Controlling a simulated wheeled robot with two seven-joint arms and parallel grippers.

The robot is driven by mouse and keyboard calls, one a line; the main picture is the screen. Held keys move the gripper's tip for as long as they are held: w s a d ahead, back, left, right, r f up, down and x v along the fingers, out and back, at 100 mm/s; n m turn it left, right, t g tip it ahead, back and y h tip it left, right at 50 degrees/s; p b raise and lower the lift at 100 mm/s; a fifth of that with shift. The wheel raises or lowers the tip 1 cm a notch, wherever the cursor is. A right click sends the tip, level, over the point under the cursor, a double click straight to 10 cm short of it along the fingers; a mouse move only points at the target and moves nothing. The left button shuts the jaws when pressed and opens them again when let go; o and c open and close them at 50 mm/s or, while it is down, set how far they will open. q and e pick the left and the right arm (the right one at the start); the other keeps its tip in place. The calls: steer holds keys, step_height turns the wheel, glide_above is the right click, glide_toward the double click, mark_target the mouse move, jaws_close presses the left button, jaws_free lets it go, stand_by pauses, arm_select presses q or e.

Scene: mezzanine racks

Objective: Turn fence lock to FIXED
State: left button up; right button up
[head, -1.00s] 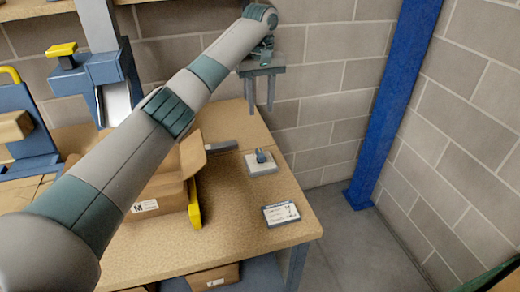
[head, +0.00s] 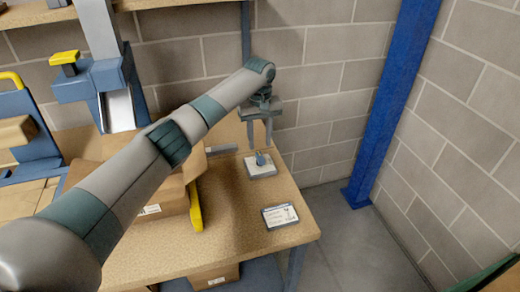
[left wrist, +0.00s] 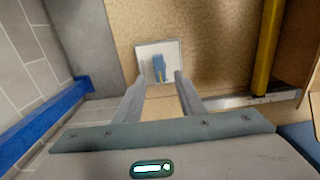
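The fence lock looks like a small blue knob (head: 260,158) on a pale square plate (head: 261,168) at the table's back right corner. My left gripper (head: 259,145) points down above and slightly behind the plate. Its two fingers are apart and empty in the left wrist view (left wrist: 163,78), and it does not appear to touch the knob. Any FIXED lettering is too small to read. My right gripper is not in view.
A white label card (head: 280,216) lies near the table's right edge. An open cardboard box (head: 172,197) and a yellow bar (head: 195,207) are left of the plate. A blue post (head: 388,95) stands beyond the table by the block wall.

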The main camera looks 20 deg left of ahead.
mark_target(260, 156)
arm_select(q)
steer(key=shift+f+p, duration=0.55)
steer(key=shift+f, duration=2.35)
jaws_close()
